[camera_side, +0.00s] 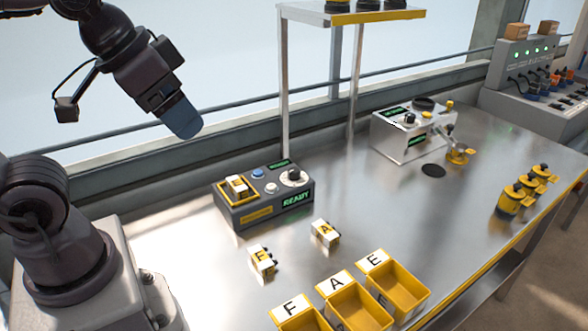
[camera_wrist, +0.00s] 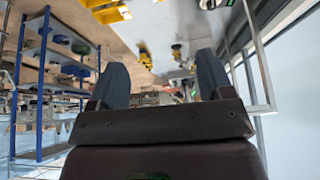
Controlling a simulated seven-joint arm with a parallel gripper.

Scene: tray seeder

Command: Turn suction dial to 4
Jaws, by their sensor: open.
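My gripper (camera_side: 182,118) is raised high at the upper left in the side view, well apart from everything on the bench. In the wrist view the two fingers of my gripper (camera_wrist: 160,82) stand apart with nothing between them. A silver machine (camera_side: 400,148) at the back of the bench has a black dial (camera_side: 408,118) and small green displays. A dark grey box (camera_side: 255,213) nearer to me has a white dial with a black knob (camera_side: 293,176) and a green READY display (camera_side: 296,200). I cannot read which dial is for suction, nor any dial's setting.
A lettered block (camera_side: 237,186) sits in the grey box's yellow holder. Two lettered blocks (camera_side: 262,262) (camera_side: 326,233) lie in front. Yellow lettered bins (camera_side: 400,268) line the front edge. Several yellow pots (camera_side: 508,203) stand right. A raised shelf (camera_side: 306,12) stands behind.

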